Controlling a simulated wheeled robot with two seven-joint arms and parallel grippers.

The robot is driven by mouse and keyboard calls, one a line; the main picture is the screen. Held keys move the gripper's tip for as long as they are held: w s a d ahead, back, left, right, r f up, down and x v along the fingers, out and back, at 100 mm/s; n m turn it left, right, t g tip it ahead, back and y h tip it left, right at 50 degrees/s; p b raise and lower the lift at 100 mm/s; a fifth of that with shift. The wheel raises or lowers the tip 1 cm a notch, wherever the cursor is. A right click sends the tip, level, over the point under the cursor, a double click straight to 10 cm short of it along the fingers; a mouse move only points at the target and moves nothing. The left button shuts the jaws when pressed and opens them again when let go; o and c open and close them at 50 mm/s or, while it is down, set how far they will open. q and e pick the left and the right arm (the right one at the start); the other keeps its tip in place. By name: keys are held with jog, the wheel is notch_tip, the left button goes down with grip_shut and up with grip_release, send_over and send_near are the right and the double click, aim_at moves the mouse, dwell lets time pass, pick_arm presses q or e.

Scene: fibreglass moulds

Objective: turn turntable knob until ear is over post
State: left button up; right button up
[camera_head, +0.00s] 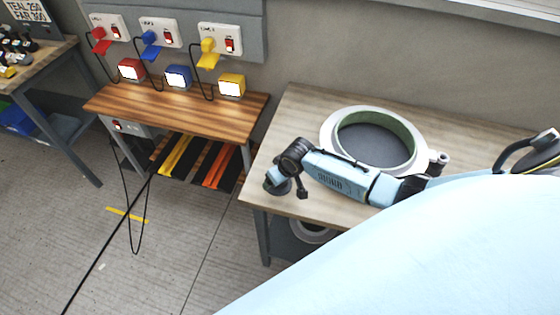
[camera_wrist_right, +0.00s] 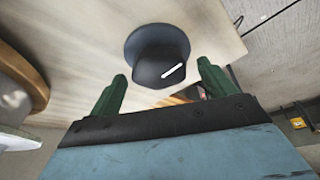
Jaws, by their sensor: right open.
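A dark round knob (camera_wrist_right: 160,55) with a white line on its top sits on a wider dark base on the table. It shows in the head view (camera_head: 279,187) near the table's left front corner. My right gripper (camera_wrist_right: 161,73) is open, its green fingers one on either side of the knob in the picture; I cannot tell whether they touch it. The round mould (camera_head: 328,128), a pale ring with a green inner wall, lies on the table behind my right arm. A small dark fitting (camera_head: 443,158) sits at its right edge; I cannot tell ear from post. My left gripper is not in view.
The mould table (camera_head: 300,100) has bare wood to the left of the ring. A wooden bench (camera_head: 150,103) with red, blue and yellow boxes stands to the left, under wall switches. A loose black cable hangs beside it. A dark rounded item (camera_head: 540,155) stands at the far right.

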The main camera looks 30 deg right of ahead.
jog(key=p+v, duration=0.2)
jog(key=v, duration=1.1)
jog(key=shift+r, duration=0.2)
